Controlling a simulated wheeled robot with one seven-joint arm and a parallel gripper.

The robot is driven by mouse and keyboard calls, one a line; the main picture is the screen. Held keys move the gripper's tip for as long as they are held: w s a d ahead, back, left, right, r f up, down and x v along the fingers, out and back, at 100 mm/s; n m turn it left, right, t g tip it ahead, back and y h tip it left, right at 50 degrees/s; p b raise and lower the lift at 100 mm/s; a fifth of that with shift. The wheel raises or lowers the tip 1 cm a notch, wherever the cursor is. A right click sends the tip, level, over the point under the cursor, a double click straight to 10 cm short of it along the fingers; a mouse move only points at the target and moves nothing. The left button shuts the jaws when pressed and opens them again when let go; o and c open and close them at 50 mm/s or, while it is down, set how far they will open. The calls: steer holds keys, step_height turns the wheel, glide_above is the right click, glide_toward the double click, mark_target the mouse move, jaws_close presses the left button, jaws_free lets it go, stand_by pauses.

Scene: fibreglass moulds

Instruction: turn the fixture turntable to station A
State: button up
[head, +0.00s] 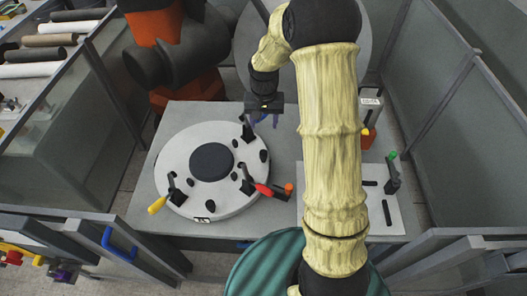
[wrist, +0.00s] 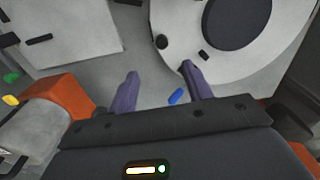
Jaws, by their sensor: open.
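The fixture turntable (head: 212,133) is a round light-grey disc with a dark hub (head: 211,161) on a grey table. My gripper (head: 264,119) is at the turntable's back right edge. In the wrist view my gripper (wrist: 158,84) is open, its purple fingers apart. A small blue piece (wrist: 176,97) shows between them, beside the turntable (wrist: 178,25); I cannot tell whether anything touches.
A light plate (head: 345,205) with a green-handled clamp (head: 392,156) lies right of the turntable. An orange-and-black robot arm (head: 187,90) stands behind left. Grey partitions (head: 468,110) enclose both sides. Bare table shows behind the turntable.

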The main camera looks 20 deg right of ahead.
mark_target(263, 152)
steer(key=shift+w+d+f+m, duration=0.2)
steer(key=shift+w+f+m, duration=0.1)
steer(key=shift+w+f, duration=0.75)
steer(key=shift+r, duration=0.2)
steer(key=shift+w+f, duration=0.1)
step_height(263, 152, down, 17)
steer(key=p, duration=0.5)
steer(key=shift+d+f, duration=0.1)
steer(key=shift+f, duration=0.05)
steer(key=shift+c, duration=0.2)
steer(key=c, duration=0.3)
jaws_close()
